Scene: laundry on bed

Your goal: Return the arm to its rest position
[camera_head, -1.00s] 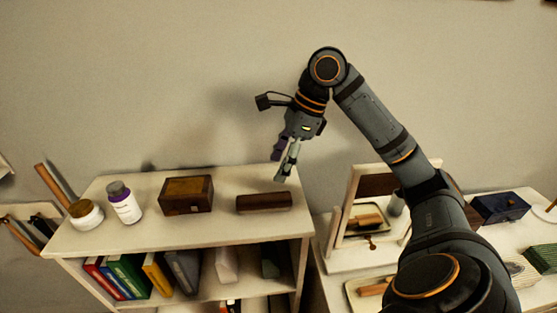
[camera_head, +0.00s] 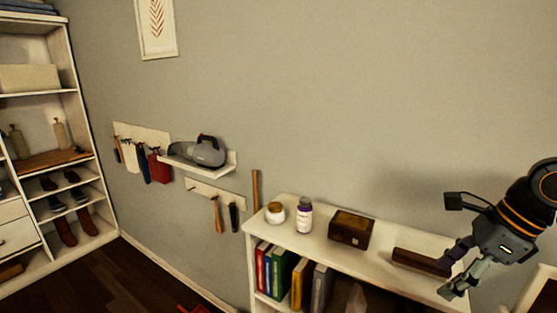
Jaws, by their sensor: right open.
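My right gripper (camera_head: 452,272) is at the right edge of the head view, above the right part of the low white shelf (camera_head: 385,273). Its fingers point down and left, apart and empty. Part of my right arm is cut off by the picture's edge. A long dark brown block (camera_head: 418,262) lies on the shelf top just behind the fingertips in the picture; I cannot tell whether they touch it. My left gripper is not in view.
On the shelf top stand a brown wooden box (camera_head: 350,228), a white bottle with a purple cap (camera_head: 304,218) and a white jar (camera_head: 275,212). Several books (camera_head: 283,272) stand below. A wall ledge holds a grey handheld vacuum (camera_head: 200,151). A tall shoe shelf (camera_head: 75,165) is at left.

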